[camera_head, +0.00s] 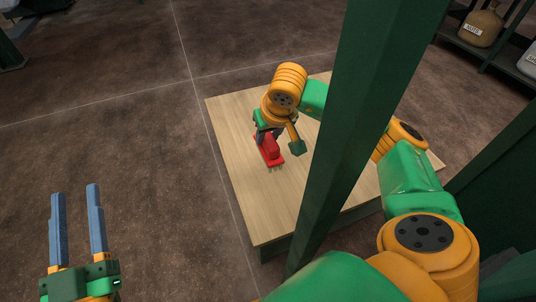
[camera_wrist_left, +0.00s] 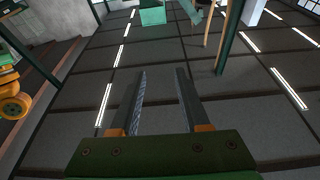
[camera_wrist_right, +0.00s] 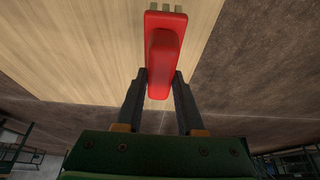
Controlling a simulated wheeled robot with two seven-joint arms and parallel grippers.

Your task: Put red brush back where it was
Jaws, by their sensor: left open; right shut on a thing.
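The red brush (camera_head: 270,151) is at the left part of the wooden table top (camera_head: 236,130), near its left edge. My right gripper (camera_head: 264,135) is shut on the brush, coming down from above. In the right wrist view the red brush (camera_wrist_right: 164,48) sits between the two dark fingers of the right gripper (camera_wrist_right: 158,88), its pale bristles at the far end. Whether the brush touches the table cannot be told. My left gripper (camera_head: 76,205) is open and empty, left of the table over the floor. It also shows open in the left wrist view (camera_wrist_left: 162,75).
A dark green post (camera_head: 365,95) stands in front of the table and hides part of it and of my right arm. A shelf with sacks (camera_head: 481,28) is at the upper right. The rest of the visible table top is bare. The floor left of the table is clear.

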